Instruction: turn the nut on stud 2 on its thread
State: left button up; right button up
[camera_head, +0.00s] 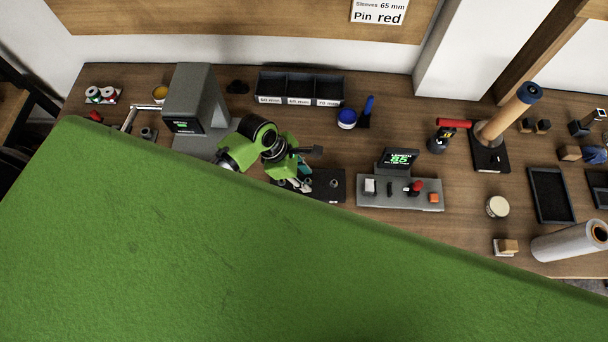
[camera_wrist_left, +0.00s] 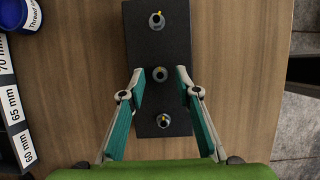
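A black block (camera_wrist_left: 158,45) carries three studs with grey nuts in a row. The middle nut (camera_wrist_left: 160,74) lies between my fingertips. The far nut (camera_wrist_left: 156,21) and the near nut (camera_wrist_left: 163,120) show yellow marks at their studs. No stud numbers are readable. My left gripper (camera_wrist_left: 160,76) is open, its teal fingers apart on both sides of the block, with a gap to the middle nut. In the head view the left gripper (camera_head: 304,184) is over the left part of the black block (camera_head: 338,178) and hides some studs. My right gripper is not in view.
A bin with labelled compartments (camera_head: 299,100) stands behind the block. A grey base with a small display (camera_head: 398,160) stands to its right, and a grey stand with a screen (camera_head: 190,95) to its left. A blue-lidded jar (camera_head: 346,118) is behind. A large green surface hides the front.

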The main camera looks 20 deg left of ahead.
pick_arm(q)
grip_shut()
jog(key=shift+m, duration=0.4)
